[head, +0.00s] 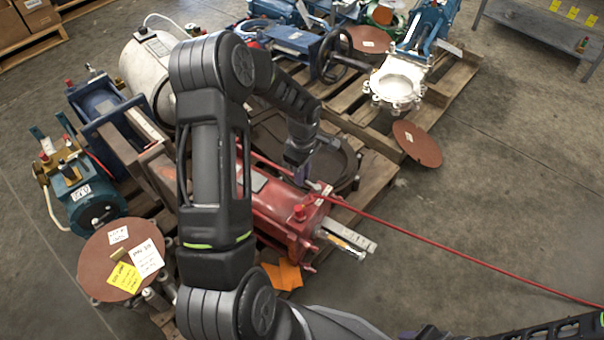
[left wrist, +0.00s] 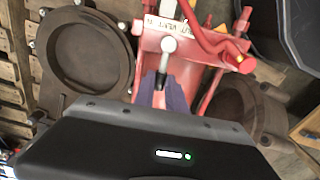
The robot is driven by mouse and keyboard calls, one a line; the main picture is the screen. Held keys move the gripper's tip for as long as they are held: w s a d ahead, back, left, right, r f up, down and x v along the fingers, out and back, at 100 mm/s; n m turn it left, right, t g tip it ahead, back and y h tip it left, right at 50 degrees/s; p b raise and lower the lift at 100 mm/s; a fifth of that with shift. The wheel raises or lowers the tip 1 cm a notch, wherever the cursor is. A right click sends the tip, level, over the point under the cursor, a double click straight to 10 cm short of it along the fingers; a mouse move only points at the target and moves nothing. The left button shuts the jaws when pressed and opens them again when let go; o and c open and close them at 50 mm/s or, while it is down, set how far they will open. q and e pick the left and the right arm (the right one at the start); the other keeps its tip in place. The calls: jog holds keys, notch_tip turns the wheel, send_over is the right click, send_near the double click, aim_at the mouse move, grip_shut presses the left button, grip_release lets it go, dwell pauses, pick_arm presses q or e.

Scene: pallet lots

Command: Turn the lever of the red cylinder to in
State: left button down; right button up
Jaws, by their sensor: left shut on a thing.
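The red cylinder (head: 274,208) lies on the pallet in the middle of the head view, partly hidden behind my left arm. My left gripper (head: 303,176) reaches down at its upper side. In the left wrist view the red body of the cylinder (left wrist: 205,50) fills the upper middle. Which mark the lever points to cannot be read.
A red hose (head: 455,250) runs from the cylinder to the right across the floor. A round brown disc (head: 125,258) with paper notes stands at left. A blue valve with a white ring (head: 398,84) stands on the far pallet.

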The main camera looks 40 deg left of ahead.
pick_arm(q)
jog(key=shift+w+d+m+p, duration=0.2)
jog(key=shift+w+m, duration=0.35)
jog(key=shift+m, duration=0.8)
jog(key=shift+w+d+m+p, duration=0.2)
jog(key=shift+w+m, duration=0.35)
jog(key=shift+m, duration=0.75)
jog(key=shift+w+d+m+p, duration=0.1)
jog(key=shift+w+m+p, duration=0.3)
jog(key=shift+m, duration=0.95)
jog(key=shift+w, duration=0.2)
jog(key=c, duration=1.4)
grip_release()
jog(key=shift+o, duration=0.2)
notch_tip(320, 180, up, 8)
jog(key=p, duration=0.2)
